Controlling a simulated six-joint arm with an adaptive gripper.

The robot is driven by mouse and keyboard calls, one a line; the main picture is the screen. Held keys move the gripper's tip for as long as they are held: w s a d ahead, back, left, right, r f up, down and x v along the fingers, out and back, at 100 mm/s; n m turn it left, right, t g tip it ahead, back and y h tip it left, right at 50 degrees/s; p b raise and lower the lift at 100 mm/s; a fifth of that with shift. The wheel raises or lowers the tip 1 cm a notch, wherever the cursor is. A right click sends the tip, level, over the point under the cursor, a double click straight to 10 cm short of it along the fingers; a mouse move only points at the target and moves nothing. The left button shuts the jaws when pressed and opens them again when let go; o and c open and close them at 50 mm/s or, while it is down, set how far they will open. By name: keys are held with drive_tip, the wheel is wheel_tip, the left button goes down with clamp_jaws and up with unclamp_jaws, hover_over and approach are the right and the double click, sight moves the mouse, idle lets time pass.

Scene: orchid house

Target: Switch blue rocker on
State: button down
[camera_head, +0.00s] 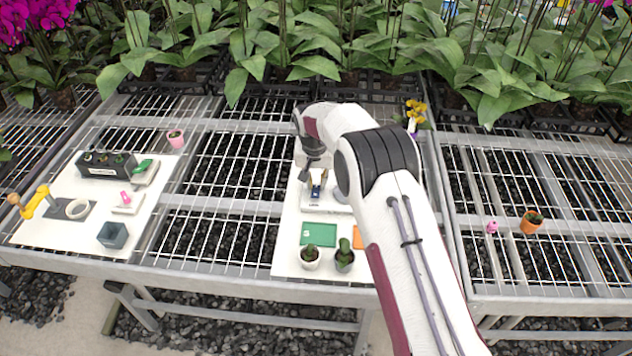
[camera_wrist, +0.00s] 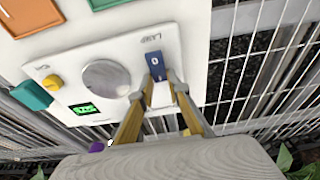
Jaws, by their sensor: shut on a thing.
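The blue rocker (camera_wrist: 155,66) sits on a white panel (camera_wrist: 75,70) beside the printed word LAMP. A white 0 shows on its face. My gripper (camera_wrist: 162,78) reaches to the rocker in the wrist view, with one yellow finger on each side of its near end. The fingers are closed on the rocker. How far the rocker is tilted is hard to tell. In the head view my gripper (camera_head: 317,184) points down at the panel, and the rocker (camera_head: 316,191) is a small blue patch between the fingers.
The panel also has a round silver disc (camera_wrist: 106,79), a yellow knob (camera_wrist: 52,82) and a lit green display (camera_wrist: 85,109). A teal block (camera_wrist: 32,95) is at its edge. Green tray (camera_head: 318,234) and two potted plants (camera_head: 310,257) stand in front. Another white board (camera_head: 75,225) lies left.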

sight(316, 190)
drive_tip(key=shift+d, duration=0.1)
idle(0.3)
drive_tip(key=c, duration=1.9)
unclamp_jaws()
drive_tip(key=shift+v, duration=3.75)
drive_tip(key=shift+w, duration=0.1)
